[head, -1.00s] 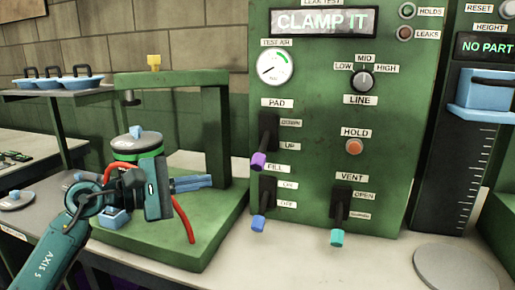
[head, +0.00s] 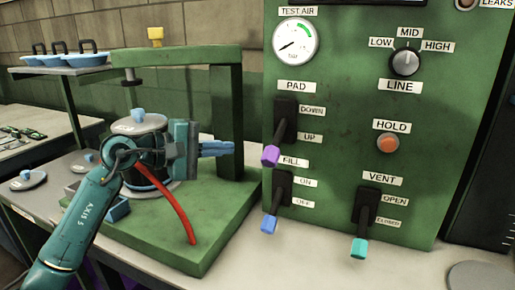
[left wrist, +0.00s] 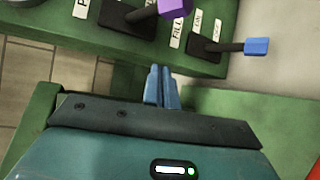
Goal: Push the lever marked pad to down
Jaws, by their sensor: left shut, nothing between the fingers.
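The pad lever has a purple tip (head: 271,156) and sticks out of a black slot below the PAD label on the green panel (head: 340,130). Its tip hangs low, beside the UP label, with the DOWN label above it. The purple tip also shows at the top of the left wrist view (left wrist: 173,6). My left gripper (head: 232,148) is shut and empty, its blue fingers pointing right at the panel. It is left of the purple tip and apart from it. In the left wrist view the shut fingers (left wrist: 162,86) sit below the levers. My right gripper is not in view.
The fill lever with a blue tip (head: 269,224) is just below the pad lever. The vent lever has a teal tip (head: 359,248). A green press frame (head: 228,120) with a red hose (head: 180,205) stands behind and around my left gripper.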

